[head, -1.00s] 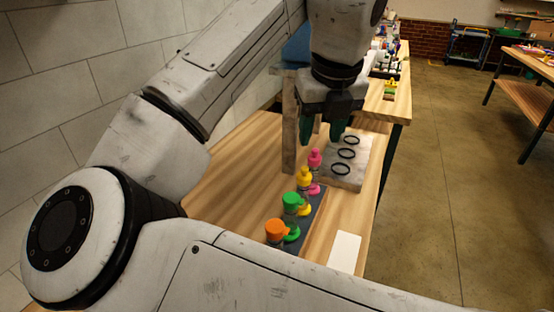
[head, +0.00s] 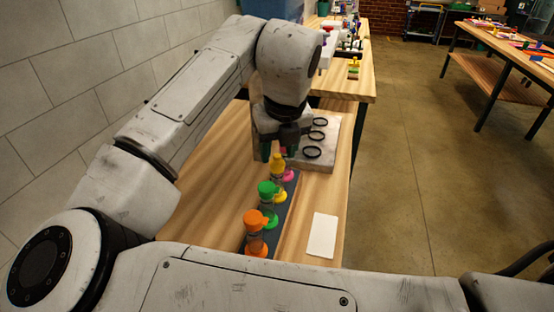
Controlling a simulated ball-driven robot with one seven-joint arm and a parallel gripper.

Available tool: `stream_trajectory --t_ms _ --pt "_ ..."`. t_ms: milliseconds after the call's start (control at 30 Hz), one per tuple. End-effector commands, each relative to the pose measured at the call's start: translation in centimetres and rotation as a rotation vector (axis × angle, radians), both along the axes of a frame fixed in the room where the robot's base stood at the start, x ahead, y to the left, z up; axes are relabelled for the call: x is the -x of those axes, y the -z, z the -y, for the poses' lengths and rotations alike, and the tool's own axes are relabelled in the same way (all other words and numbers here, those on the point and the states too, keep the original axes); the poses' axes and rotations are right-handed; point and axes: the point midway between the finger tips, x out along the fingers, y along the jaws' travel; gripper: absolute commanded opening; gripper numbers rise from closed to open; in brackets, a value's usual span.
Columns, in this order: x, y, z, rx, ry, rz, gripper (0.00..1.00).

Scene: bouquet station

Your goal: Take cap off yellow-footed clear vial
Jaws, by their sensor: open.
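The yellow-footed clear vial stands in a row on a dark strip, its yellow cap (head: 278,165) on top and its yellow foot (head: 280,196) below. Its clear body is mostly hidden behind the green cap. My gripper (head: 278,153) is open, pointing down with dark green fingertips. It is just behind and above the yellow cap in the picture, near the pink-footed vial (head: 288,175), whose cap is mostly hidden. I cannot tell whether the fingers touch anything.
A green-capped vial (head: 268,189) and an orange-capped vial (head: 256,219) stand nearer on the dark strip (head: 285,215). A board (head: 325,160) with three black rings (head: 312,152) lies behind right. A white card (head: 322,236) lies at right. The table's left side is clear.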

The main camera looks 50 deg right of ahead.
Motion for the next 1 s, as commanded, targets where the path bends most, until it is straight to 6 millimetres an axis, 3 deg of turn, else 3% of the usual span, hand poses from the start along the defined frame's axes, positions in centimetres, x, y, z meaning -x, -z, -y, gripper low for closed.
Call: stream_trajectory --t_ms 100,367,833,1000 --pt "-0.17 0.9 0.15 0.001 0.0 -0.001 0.46" --pt "-0.24 1.09 0.17 0.0 0.001 0.001 0.46" --pt "-0.22 1.12 0.16 0.0 0.0 0.0 0.01" --pt "-0.21 1.15 0.17 -0.001 0.001 -0.001 0.0"
